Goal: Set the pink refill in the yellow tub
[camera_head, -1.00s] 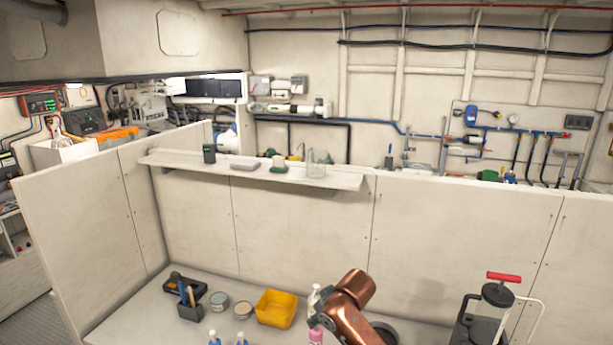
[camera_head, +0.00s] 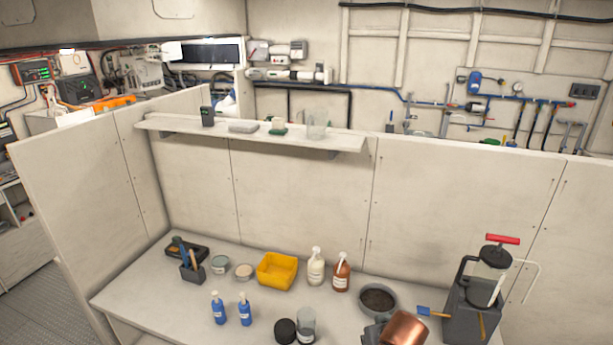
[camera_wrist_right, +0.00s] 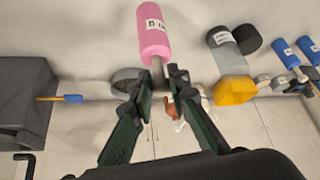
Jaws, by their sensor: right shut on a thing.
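The pink refill (camera_wrist_right: 155,28) is a pink cylinder with a white label and a narrow neck, in the right wrist view. My right gripper (camera_wrist_right: 160,80) is shut on its neck, and the pink body extends away from the fingertips. The refill and the right fingers are out of the head view. The yellow tub (camera_head: 277,271) stands on the bench in the head view, left of a white bottle (camera_head: 316,268). It also shows in the right wrist view (camera_wrist_right: 235,91), to the right of the fingers and apart from the refill. My left gripper is not in view.
A brown bottle (camera_head: 341,272) stands beside the white one. Blue bottles (camera_head: 217,309), a clear jar (camera_head: 306,325) and a black round item (camera_head: 285,331) stand in front. A grey bowl (camera_head: 378,298) and a machine with a red handle (camera_head: 472,312) are at right.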

